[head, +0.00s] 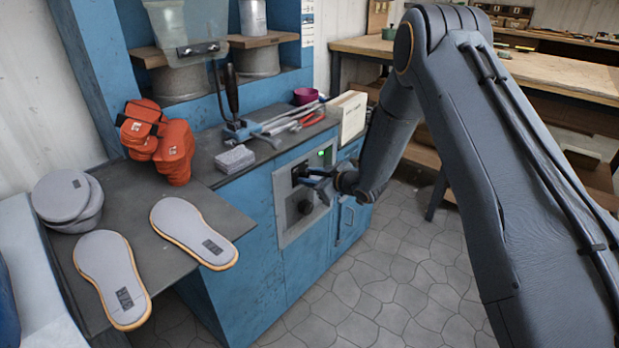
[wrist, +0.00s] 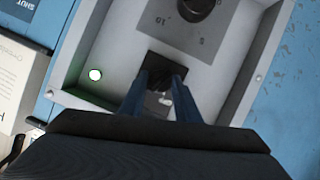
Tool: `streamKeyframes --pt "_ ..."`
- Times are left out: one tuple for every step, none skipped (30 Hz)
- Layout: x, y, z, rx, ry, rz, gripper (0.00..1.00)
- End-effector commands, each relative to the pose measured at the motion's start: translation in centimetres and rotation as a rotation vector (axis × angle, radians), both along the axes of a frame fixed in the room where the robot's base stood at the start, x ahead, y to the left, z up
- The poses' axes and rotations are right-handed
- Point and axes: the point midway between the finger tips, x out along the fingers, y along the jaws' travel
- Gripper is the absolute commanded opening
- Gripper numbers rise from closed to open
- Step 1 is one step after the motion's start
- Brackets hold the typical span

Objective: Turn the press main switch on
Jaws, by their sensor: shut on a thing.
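The press (head: 248,232) is a blue cabinet with a recessed grey control panel (head: 288,225) on its front. The main switch is a black knob (wrist: 160,72) on the panel, seen in the wrist view between my fingertips. My gripper (head: 312,179) reaches the panel from the right, and its blue fingers (wrist: 153,88) are shut on the black switch knob. The fingers hide part of the switch and its markings. A green lamp (head: 321,154) is lit at the panel's upper right; it also shows pale and bright in the wrist view (wrist: 95,74).
A black dial (head: 305,207) sits lower on the panel; the wrist view shows it with number marks (wrist: 196,8). The tiled floor (head: 380,270) before the press is clear.

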Motion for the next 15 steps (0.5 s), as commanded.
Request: streamKeyframes --pt "-0.07 -0.08 -0.16 0.004 0.010 -0.001 0.07" --pt "-0.07 -0.09 -0.15 0.008 0.014 -0.001 0.07" --pt "-0.07 -0.09 -0.15 0.012 0.020 -0.001 0.07" --pt "-0.07 -0.09 -0.15 0.016 0.025 -0.001 0.07" --pt "-0.07 -0.09 -0.15 0.018 0.028 -0.001 0.07" --pt "-0.07 -0.08 -0.16 0.021 0.032 0.000 0.07" --pt "-0.06 -0.09 -0.16 0.024 0.035 0.000 0.07" --pt "-0.06 -0.09 -0.16 0.026 0.038 0.000 0.07" --pt "-0.05 -0.09 -0.15 0.030 0.042 0.000 0.07" --pt "-0.05 -0.09 -0.14 0.032 0.044 0.000 0.07" --pt "-0.04 -0.09 -0.15 0.034 0.046 -0.001 0.07" --pt "-0.04 -0.09 -0.15 0.036 0.049 -0.001 0.07" --pt "-0.04 -0.09 -0.15 0.037 0.051 -0.001 0.07" --pt "-0.04 -0.08 -0.14 0.038 0.052 0.000 0.07" --pt "-0.04 -0.08 -0.14 0.040 0.055 -0.001 0.07"
